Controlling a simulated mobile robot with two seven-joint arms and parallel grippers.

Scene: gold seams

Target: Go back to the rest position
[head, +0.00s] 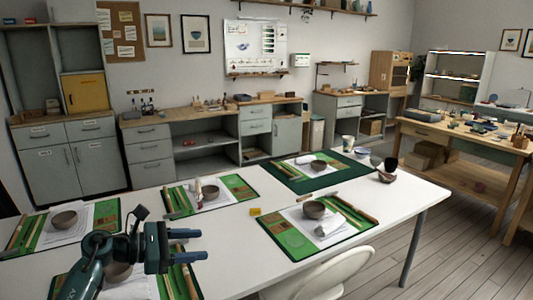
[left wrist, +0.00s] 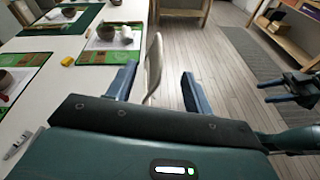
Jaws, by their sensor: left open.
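My left gripper (head: 204,245) is above the near left part of the white table in the head view, with its two blue fingers apart and nothing between them. In the left wrist view the same gripper (left wrist: 160,75) is open and empty, with a white chair and the wooden floor beyond its fingers. My right gripper (left wrist: 263,91) shows at the right edge of the left wrist view, over the floor, its blue fingers apart and empty. It is not in the head view.
The white table (head: 232,240) carries several green mats with bowls and tools. One bowl (head: 118,270) is partly hidden behind my left arm. A yellow block (head: 255,212) lies mid-table. A white chair (head: 320,278) stands at the near edge. Floor (head: 450,240) is clear at right.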

